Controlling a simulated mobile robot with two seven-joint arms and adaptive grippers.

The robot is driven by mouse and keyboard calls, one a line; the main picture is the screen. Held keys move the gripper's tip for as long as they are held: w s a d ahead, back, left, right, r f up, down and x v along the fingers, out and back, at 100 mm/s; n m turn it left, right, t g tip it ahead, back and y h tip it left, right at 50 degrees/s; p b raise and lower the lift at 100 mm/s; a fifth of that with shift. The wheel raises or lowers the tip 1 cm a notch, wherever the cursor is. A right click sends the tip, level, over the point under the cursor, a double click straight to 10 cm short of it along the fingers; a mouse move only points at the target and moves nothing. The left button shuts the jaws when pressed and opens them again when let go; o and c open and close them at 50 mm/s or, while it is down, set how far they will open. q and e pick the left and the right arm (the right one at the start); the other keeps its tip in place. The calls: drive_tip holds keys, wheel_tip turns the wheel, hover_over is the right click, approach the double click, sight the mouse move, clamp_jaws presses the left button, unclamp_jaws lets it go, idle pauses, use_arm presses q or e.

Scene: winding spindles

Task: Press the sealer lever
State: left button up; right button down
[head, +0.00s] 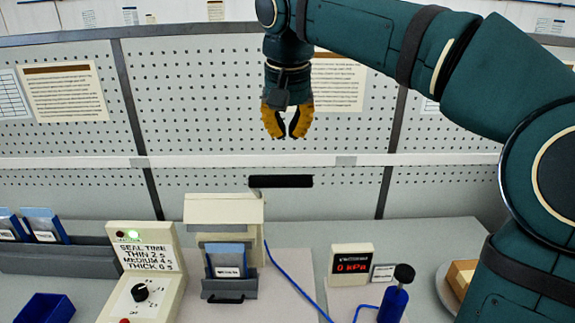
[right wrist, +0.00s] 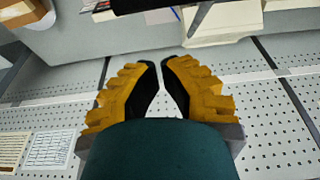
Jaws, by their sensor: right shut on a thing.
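The sealer (head: 222,212) is a cream box on the bench in the middle of the head view. A black bar (head: 281,181), which looks like its lever handle, is raised above and behind it. A grey holder with a blue-topped pouch (head: 228,262) stands at its front. My right gripper (head: 287,136) is in the air above the bar, fingers pointing down and apart from it. Its yellow-and-black fingers are drawn close together, and I see nothing between the tips. In the right wrist view the cream sealer body (right wrist: 225,24) lies beyond the fingertips. My left gripper is out of view.
A seal-time control box (head: 146,272) with a dial and green light stands left of the sealer. A pressure display (head: 351,264) and a blue pump-like bottle (head: 394,300) stand right. A blue bin (head: 45,308) is front left. A perforated panel (head: 190,90) stands behind.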

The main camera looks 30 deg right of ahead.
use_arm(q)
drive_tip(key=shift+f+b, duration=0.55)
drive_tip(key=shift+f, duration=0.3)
use_arm(e)
drive_tip(key=shift+s+a+f, duration=0.15)
drive_tip(key=shift+s+f, duration=0.05)
drive_tip(key=shift+f, duration=0.75)
drive_tip(key=shift+s+a+f, duration=0.1)
drive_tip(key=shift+s+f, duration=0.15)
drive_tip(key=shift+f, duration=0.65)
drive_tip(key=shift+s+a+f, duration=0.15)
drive_tip(key=shift+s+f, duration=0.05)
drive_tip(key=shift+f, duration=0.75)
